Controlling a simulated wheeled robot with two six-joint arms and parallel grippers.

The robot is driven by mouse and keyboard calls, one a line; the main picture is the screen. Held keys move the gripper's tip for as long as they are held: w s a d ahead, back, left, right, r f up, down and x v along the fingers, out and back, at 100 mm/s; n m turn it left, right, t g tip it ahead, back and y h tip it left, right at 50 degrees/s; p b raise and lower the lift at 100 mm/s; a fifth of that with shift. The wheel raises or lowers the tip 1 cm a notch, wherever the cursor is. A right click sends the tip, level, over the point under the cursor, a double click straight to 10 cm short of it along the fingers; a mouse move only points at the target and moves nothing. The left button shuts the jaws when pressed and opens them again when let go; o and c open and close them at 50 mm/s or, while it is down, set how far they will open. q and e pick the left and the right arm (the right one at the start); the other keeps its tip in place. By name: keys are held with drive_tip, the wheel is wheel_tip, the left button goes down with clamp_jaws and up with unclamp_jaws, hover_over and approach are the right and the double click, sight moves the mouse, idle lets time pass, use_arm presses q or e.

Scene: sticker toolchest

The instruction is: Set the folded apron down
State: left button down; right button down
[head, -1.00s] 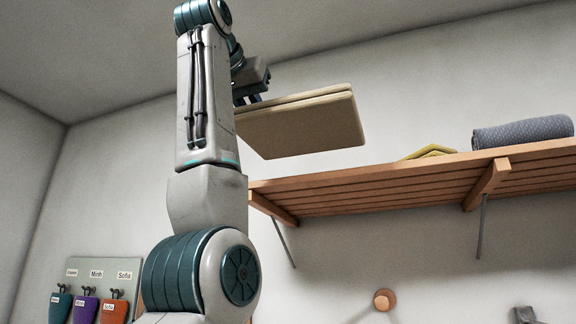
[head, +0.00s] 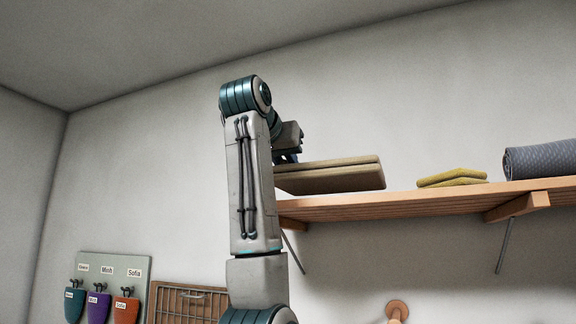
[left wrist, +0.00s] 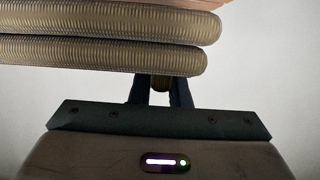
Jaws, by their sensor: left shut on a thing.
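The folded apron (head: 330,178) is a tan, two-layered flat bundle at the left end of the wooden shelf (head: 400,206). My left gripper (head: 287,158) is shut on its left edge; my arm link hides part of this. In the left wrist view the apron's thick ribbed folds (left wrist: 110,55) fill the top, and the fingers of my left gripper (left wrist: 160,88) reach up to them. The apron is level and very close to the shelf top; I cannot tell whether it touches. My right gripper is not in view.
A folded yellow cloth (head: 452,177) lies on the shelf right of the apron, with a small gap. A rolled grey-blue towel (head: 545,159) lies farther right. Below are a board with named pouches (head: 98,300), a wire basket (head: 185,303) and a round wooden peg (head: 397,311).

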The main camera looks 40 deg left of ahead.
sight(288, 179)
use_arm(q)
drive_tip(key=shift+w, duration=0.2)
wheel_tip(288, 179, down, 3)
drive_tip(key=shift+r+p, duration=0.2)
drive_tip(key=shift+p, duration=0.25)
drive_tip(key=shift+a+f, duration=0.1)
drive_tip(key=shift+f, duration=0.4)
drive_tip(key=c, duration=1.4)
unclamp_jaws()
drive_tip(key=shift+o, duration=0.2)
